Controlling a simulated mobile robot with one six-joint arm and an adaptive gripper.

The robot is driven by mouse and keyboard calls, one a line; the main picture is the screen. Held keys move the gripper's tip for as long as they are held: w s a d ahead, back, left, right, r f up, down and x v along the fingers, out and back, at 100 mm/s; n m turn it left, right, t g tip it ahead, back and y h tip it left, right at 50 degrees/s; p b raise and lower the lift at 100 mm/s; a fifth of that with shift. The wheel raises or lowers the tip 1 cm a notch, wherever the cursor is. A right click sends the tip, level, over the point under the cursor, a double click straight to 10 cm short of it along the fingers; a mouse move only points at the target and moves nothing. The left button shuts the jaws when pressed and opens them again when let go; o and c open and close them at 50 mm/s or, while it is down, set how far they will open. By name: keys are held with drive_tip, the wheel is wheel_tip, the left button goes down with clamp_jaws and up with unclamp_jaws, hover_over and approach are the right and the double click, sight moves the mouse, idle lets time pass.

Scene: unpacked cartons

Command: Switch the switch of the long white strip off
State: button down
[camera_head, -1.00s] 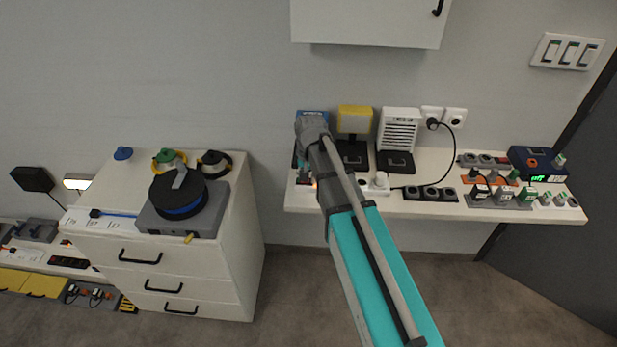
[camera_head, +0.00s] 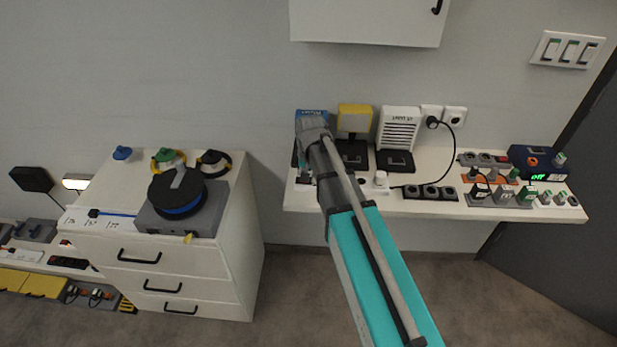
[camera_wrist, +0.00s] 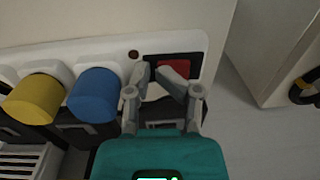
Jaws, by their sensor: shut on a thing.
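The long white strip (camera_wrist: 112,48) crosses the wrist view. It carries a yellow plug (camera_wrist: 36,98), a blue plug (camera_wrist: 95,94) and a small dark red light (camera_wrist: 134,54). Its switch (camera_wrist: 174,68), a red rocker in a black frame, is at the right end. My gripper (camera_wrist: 157,75) is over this end, its fingertips at the switch. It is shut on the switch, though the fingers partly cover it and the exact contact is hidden. In the head view my gripper (camera_head: 307,165) is low over the shelf's left end; my arm hides most of the strip there.
Behind the strip on the shelf (camera_head: 425,208) stand a blue-topped box (camera_head: 312,113), a yellow-framed lamp (camera_head: 355,118) and a white louvred lamp (camera_head: 399,128). Socket blocks (camera_head: 430,193) are to the right. A drawer cabinet (camera_head: 238,250) stands left across a gap.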

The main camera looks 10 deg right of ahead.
drive_tip(key=shift+a, duration=0.2)
drive_tip(key=shift+w+a+r, duration=0.1)
drive_tip(key=shift+w+a, duration=0.2)
drive_tip(key=shift+a, duration=0.6)
drive_tip(key=shift+w+r+p, duration=0.15)
drive_tip(key=shift+r+p, duration=0.1)
drive_tip(key=shift+p, duration=0.2)
drive_tip(key=shift+r+p, duration=0.75)
drive_tip(key=shift+p, duration=0.05)
drive_tip(key=r+p, duration=0.2)
drive_tip(key=shift+s+d+r+p, duration=0.2)
drive_tip(key=shift+s+r+p, duration=0.1)
drive_tip(key=shift+r+p, duration=0.05)
wheel_tip(320, 180, up, 9)
drive_tip(key=p, duration=0.9)
drive_tip(key=shift+a+r, duration=0.15)
drive_tip(key=shift+a, duration=0.05)
